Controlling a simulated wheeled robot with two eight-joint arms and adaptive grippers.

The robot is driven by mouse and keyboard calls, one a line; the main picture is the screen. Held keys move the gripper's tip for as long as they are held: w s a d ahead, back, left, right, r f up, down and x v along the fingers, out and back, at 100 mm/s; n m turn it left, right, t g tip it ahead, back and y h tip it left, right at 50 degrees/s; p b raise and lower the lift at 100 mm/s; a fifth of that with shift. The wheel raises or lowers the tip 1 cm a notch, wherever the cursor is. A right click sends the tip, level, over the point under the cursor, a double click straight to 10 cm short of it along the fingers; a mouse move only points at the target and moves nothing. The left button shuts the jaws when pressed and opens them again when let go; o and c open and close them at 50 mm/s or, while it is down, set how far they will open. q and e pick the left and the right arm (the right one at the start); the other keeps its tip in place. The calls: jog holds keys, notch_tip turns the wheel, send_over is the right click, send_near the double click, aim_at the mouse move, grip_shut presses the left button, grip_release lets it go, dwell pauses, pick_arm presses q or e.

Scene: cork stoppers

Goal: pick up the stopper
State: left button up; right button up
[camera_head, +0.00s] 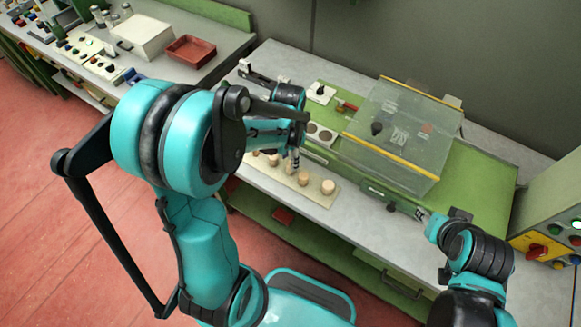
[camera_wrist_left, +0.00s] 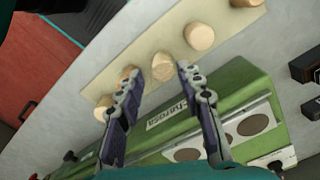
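Several light wooden-looking cork stoppers stand in a row on a cream strip (camera_head: 318,198); the nearest right one (camera_head: 328,187) and its neighbour (camera_head: 304,178) show clearly in the head view. My left gripper (camera_head: 293,165) is above the row and hides part of it. In the left wrist view the gripper (camera_wrist_left: 158,75) is open, with one stopper (camera_wrist_left: 162,66) seen between the fingertips, and nothing gripped. Another stopper (camera_wrist_left: 128,73) is partly behind the left finger, and one (camera_wrist_left: 199,36) lies beyond the right finger. My right gripper (camera_head: 424,214) is far to the right, small and unclear.
A green machine with a clear cover (camera_head: 400,130) stands behind the strip. A plate with round dark holes (camera_wrist_left: 247,124) lies close by the fingers. A red tray (camera_head: 190,51) and a white box (camera_head: 145,37) sit on the left bench.

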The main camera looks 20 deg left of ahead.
pick_arm(q)
jog(key=shift+d+f, duration=0.1)
jog(key=shift+f, duration=0.4)
jog(key=f, duration=0.1)
jog(key=f+b, duration=0.1)
jog(key=f, duration=0.1)
jog(key=f+b, duration=0.1)
jog(key=f, duration=0.1)
jog(key=shift+w, duration=0.35)
jog(key=shift+r, duration=0.15)
jog(key=c, duration=0.5)
